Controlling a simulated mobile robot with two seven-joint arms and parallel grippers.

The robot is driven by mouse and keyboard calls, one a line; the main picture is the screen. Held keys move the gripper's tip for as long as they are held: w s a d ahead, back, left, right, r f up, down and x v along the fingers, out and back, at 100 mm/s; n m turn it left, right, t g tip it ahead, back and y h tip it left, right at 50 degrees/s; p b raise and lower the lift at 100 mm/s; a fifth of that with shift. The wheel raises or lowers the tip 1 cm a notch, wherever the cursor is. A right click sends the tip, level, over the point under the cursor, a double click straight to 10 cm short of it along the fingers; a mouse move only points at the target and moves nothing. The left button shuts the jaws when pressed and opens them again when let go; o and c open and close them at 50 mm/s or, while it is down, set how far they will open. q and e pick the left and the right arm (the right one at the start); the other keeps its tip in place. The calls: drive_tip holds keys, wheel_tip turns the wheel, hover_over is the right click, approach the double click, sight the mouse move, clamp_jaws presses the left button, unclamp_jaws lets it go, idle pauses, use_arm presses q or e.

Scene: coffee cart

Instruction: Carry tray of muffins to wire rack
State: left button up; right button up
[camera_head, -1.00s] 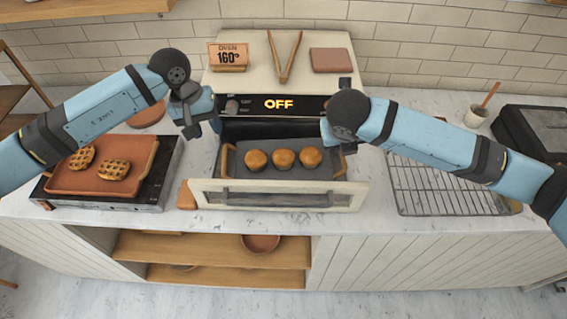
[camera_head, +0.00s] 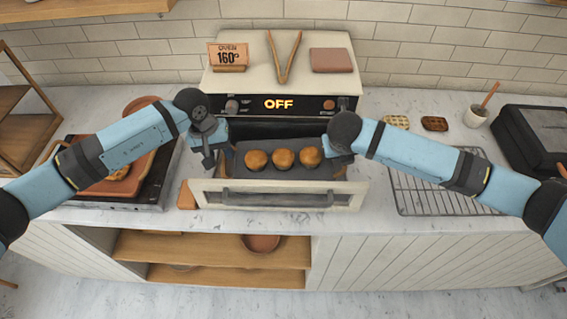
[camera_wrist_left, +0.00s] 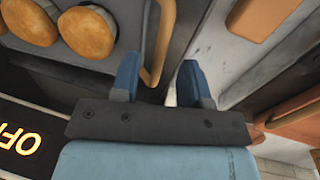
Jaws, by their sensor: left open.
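A dark tray (camera_head: 285,174) with 3 brown muffins (camera_head: 283,158) sits at the mouth of the open oven (camera_head: 225,195). My left gripper (camera_head: 209,161) is open beside the tray's left end. In the left wrist view its fingers (camera_wrist_left: 161,84) are apart, and the tray's wooden handle (camera_wrist_left: 162,45) lies just beyond them, close to one finger. Muffins (camera_wrist_left: 87,30) also show there. My right gripper (camera_head: 340,157) is at the tray's right end; its fingers and the right handle are mostly hidden by my arm. The wire rack (camera_head: 410,200) lies on the counter at right, partly behind my right arm.
A griddle with a terracotta tray (camera_head: 100,187) is at left under my left arm. Tongs (camera_head: 284,58) and a sign (camera_head: 228,57) are on the oven top. A cup (camera_head: 476,117) and a dark machine (camera_head: 530,135) stand back right. The oven door handle (camera_head: 277,199) juts forward.

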sight(224, 159)
use_arm(q)
drive_tip(key=shift+d+f, duration=0.2)
drive_tip(key=shift+f, duration=0.75)
drive_tip(key=shift+d+f, duration=0.2)
drive_tip(key=shift+f, duration=0.75)
use_arm(e)
drive_tip(key=shift+x, duration=1.95)
use_arm(q)
drive_tip(key=c, duration=0.4)
use_arm(e)
drive_tip(key=c, duration=0.4)
use_arm(q)
clamp_jaws()
use_arm(e)
clamp_jaws()
